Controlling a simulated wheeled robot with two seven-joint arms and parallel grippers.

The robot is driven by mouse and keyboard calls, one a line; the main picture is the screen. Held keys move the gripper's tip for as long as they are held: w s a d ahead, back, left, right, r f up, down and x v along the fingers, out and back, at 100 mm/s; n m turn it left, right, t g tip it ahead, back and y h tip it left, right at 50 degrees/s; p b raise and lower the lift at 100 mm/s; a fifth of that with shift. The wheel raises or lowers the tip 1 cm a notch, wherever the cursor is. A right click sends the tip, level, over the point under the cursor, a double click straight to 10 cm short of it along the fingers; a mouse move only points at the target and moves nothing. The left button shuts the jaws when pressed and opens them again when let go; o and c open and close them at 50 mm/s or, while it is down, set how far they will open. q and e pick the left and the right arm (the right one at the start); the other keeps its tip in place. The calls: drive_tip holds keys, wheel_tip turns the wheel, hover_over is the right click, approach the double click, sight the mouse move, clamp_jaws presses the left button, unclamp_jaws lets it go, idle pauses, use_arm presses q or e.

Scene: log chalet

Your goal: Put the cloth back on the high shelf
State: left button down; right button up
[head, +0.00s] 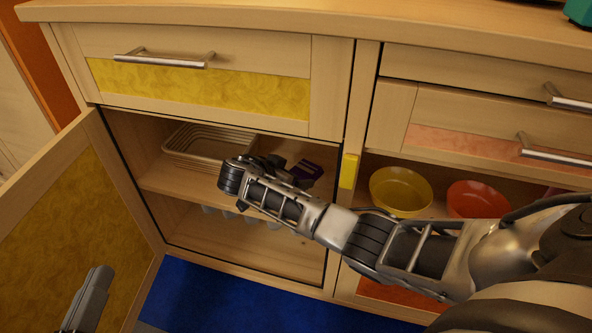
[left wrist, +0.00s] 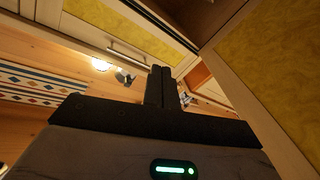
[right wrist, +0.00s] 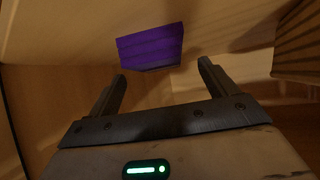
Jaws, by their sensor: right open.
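A folded purple cloth (head: 308,171) lies on the upper shelf (head: 160,178) of the open left cabinet, right of a basket. In the right wrist view the cloth (right wrist: 151,46) is just ahead of the fingertips. My right gripper (right wrist: 160,70) is open and empty, with its fingers spread to either side below the cloth. In the head view my right arm reaches into the cabinet, and its wrist partly hides the gripper. My left gripper (head: 97,275) is low by the open door, with nothing in it. In the left wrist view its fingers (left wrist: 160,72) are together.
A pale basket (head: 205,143) stands on the upper shelf. Several light cups (head: 212,210) are on the level below, partly hidden. The yellow-panelled door (head: 85,220) stands open at the left. A yellow bowl (head: 400,188) and an orange bowl (head: 475,200) are in the right compartment.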

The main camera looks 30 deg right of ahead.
drive_tip(key=v, duration=0.2)
drive_tip(key=shift+a+r+p, duration=0.25)
drive_tip(key=shift+r+p, duration=0.1)
drive_tip(key=shift+p, duration=0.05)
drive_tip(key=p+v, duration=0.2)
drive_tip(key=v, duration=0.3)
drive_tip(key=shift+s+a, duration=0.1)
drive_tip(key=shift+a, duration=0.1)
use_arm(q)
drive_tip(key=shift+s+a+f+g+y, duration=0.1)
drive_tip(key=shift+s+f+g+y, duration=0.15)
drive_tip(key=shift+f+g, duration=0.25)
drive_tip(key=shift+s+f+g+y, duration=0.25)
drive_tip(key=shift+f+g, duration=0.05)
drive_tip(key=shift+f, duration=0.3)
use_arm(e)
drive_tip(key=shift+s+a+r, duration=0.1)
drive_tip(key=shift+a+r, duration=0.1)
drive_tip(key=shift+a, duration=0.1)
